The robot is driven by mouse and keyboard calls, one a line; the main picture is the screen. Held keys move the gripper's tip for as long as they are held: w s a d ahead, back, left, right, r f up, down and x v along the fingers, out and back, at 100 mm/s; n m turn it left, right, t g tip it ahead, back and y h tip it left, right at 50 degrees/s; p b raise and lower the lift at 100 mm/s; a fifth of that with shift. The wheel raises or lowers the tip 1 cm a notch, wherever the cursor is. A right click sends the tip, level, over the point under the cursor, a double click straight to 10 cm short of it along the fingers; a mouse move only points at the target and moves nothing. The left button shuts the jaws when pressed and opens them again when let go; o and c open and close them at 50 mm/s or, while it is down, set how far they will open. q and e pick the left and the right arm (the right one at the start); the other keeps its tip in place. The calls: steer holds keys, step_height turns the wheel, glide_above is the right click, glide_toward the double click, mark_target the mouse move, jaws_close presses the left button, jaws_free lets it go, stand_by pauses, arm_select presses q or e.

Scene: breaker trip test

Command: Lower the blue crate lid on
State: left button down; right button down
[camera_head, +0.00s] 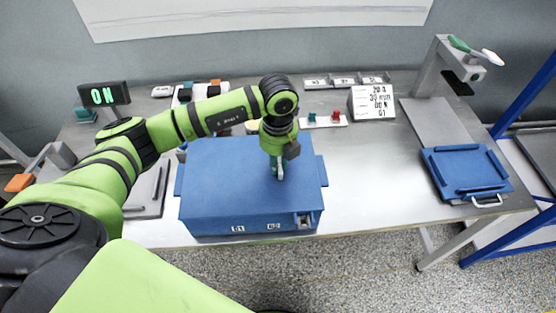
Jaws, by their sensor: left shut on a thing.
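The blue crate (212,218) stands near the front edge of the steel table, left of centre. The flat blue lid (225,165) covers its top; I see no clear gap between them, but cannot tell whether it is fully seated. My left gripper (279,172) points down over the right half of the lid and is shut on it, at what seems to be its handle. The gripper hides the gripped part. My right gripper is not in view.
A blue tray (465,172) lies at the right by a grey stand (432,75). A sign card (371,102) and small parts line the back. A lit "ON" display (103,95) stands at back left. The table right of the crate is clear.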

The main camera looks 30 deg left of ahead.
arm_select(q)
steer(key=c, duration=1.2)
jaws_free()
steer(key=shift+o, duration=0.6)
step_height(320, 180, up, 12)
